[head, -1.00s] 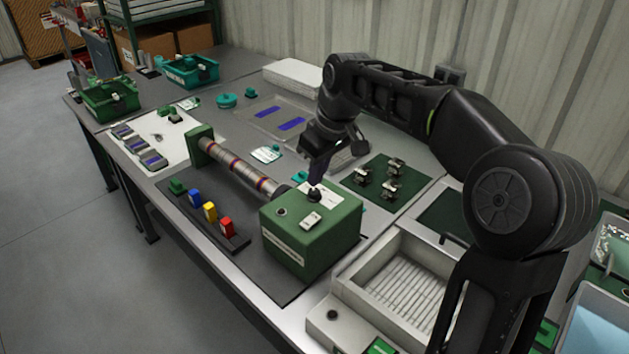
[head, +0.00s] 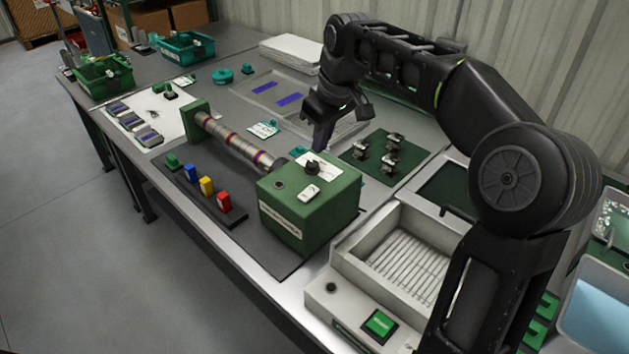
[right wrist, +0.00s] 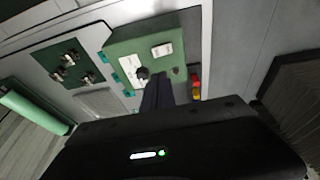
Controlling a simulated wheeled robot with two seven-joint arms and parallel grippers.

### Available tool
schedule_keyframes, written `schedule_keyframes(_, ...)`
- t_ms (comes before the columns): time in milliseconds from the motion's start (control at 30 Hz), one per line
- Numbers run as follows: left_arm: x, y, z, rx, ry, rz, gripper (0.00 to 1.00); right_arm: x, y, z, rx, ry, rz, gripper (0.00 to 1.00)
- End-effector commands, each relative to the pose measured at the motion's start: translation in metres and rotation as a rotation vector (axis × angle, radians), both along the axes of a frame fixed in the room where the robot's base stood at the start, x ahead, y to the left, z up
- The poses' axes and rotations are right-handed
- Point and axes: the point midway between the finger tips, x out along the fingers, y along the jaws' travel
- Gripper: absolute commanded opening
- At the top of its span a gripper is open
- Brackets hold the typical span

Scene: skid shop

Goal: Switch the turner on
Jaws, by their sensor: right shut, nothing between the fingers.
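The turner is a green box (head: 305,215) with a striped rod (head: 232,145) running from it to a green end block (head: 195,118). On top of the box are a black knob (head: 312,168) on a white label and a pale rocker switch (head: 309,193). Both also show in the right wrist view, the knob (right wrist: 143,73) beside my fingers and the switch (right wrist: 162,49) beyond them. My right gripper (head: 321,146) is shut and empty, just behind the knob and apart from it. I cannot read the knob's setting. My left gripper is out of view.
A dark rack with coloured blocks (head: 207,186) lies left of the box. A green mat with small metal fixtures (head: 388,153) is to the right. A grey ribbed tray unit with a green button (head: 379,323) stands in front. Teal bins (head: 186,48) are at the back.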

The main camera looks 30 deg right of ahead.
Motion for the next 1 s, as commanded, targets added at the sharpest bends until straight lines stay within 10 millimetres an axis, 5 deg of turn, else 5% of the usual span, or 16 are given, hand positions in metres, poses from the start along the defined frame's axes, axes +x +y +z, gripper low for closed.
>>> schedule_keyframes(267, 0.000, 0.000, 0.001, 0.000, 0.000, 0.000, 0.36, 0.006, 0.000, -0.023, 0.000, 0.004, -0.001, 0.00)
schedule_keyframes(700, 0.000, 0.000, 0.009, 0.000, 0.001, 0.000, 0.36, 0.028, 0.002, -0.104, 0.001, 0.004, -0.001, 0.00)
schedule_keyframes(1000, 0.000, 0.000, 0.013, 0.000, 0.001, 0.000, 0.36, 0.030, -0.002, -0.133, 0.000, 0.000, 0.000, 0.00)
